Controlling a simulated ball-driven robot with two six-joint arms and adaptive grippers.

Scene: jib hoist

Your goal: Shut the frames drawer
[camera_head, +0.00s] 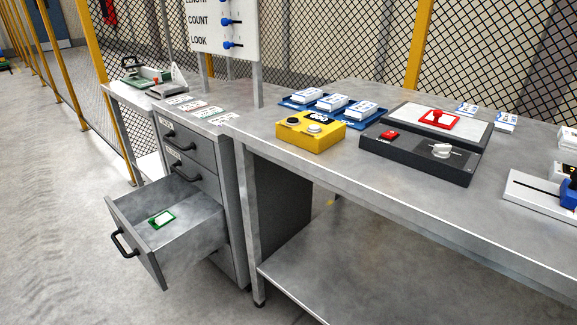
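One drawer (137,255) of the grey drawer cabinet (235,198) is pulled well out, low at the left. It has a black bar handle (122,244) on its front. A small green-framed piece with a white block (162,219) lies inside it. Two drawers above it, the upper (183,139) and the lower (187,172), are shut and have black handles. Their small labels are too small to read, and no label shows on the open drawer. Neither of my grippers shows in this view.
A workbench (330,170) runs right of the cabinet, with a yellow box (310,131), a black control panel (415,155) and a blue tray (345,122). A sign board (222,25) stands behind the cabinet. The floor (50,200) left of the open drawer is clear.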

